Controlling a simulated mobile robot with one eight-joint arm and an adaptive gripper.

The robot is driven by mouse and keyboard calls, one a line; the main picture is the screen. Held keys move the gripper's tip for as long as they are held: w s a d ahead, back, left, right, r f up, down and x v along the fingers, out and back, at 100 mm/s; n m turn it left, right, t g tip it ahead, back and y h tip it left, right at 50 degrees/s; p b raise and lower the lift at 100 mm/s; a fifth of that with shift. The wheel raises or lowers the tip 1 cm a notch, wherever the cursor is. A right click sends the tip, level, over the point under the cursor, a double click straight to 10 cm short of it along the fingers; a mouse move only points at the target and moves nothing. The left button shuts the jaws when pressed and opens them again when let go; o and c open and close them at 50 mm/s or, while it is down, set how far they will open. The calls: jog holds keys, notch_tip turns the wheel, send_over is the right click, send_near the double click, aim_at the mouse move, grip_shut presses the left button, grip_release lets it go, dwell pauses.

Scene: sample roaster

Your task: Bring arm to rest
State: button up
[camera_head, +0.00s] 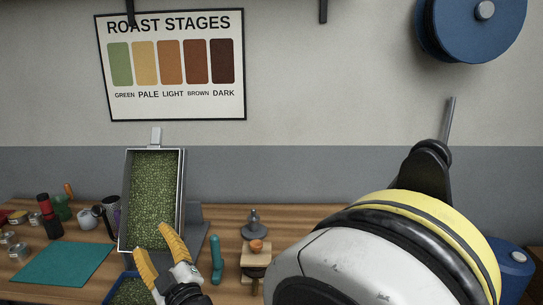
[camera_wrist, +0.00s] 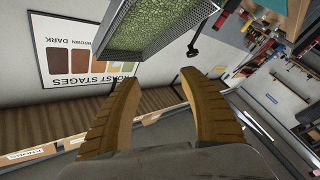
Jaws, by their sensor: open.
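My gripper (camera_head: 160,256) has yellow-brown fingers and is open, with nothing between them. In the head view it is at the lower middle-left, in front of a metal tray of green beans (camera_head: 123,200). In the wrist view my gripper (camera_wrist: 158,95) shows its two fingers spread apart, and the bean tray (camera_wrist: 160,47) is beyond them at the top. The tray stands tilted up toward me on the wooden bench (camera_head: 315,213). I cannot tell the exact gap between the fingers and the tray.
A teal mat (camera_head: 62,263), cups and small tins are on the bench's left. A blue-rimmed bin of green beans (camera_head: 130,292) sits below the tray. A teal-handled tool (camera_head: 216,258) and a wooden stand (camera_head: 256,262) are right of my gripper. My arm hides the bench's right side.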

jog(key=w+d+m+g+h, duration=0.25)
jog(key=d+m+h, duration=0.5)
jog(key=d, duration=1.75)
jog(key=s+d+f+m+g+h, duration=0.3)
jog(key=s+d+m, duration=0.1)
jog(key=s+d, duration=0.6)
jog(key=s+d+f+m+g+h, duration=0.3)
jog(key=s+d+f+m, duration=0.1)
jog(key=s+d, duration=0.5)
jog(key=shift+s+d+f, duration=0.25)
jog(key=shift+s+d, duration=0.15)
jog(key=shift+d, duration=0.55)
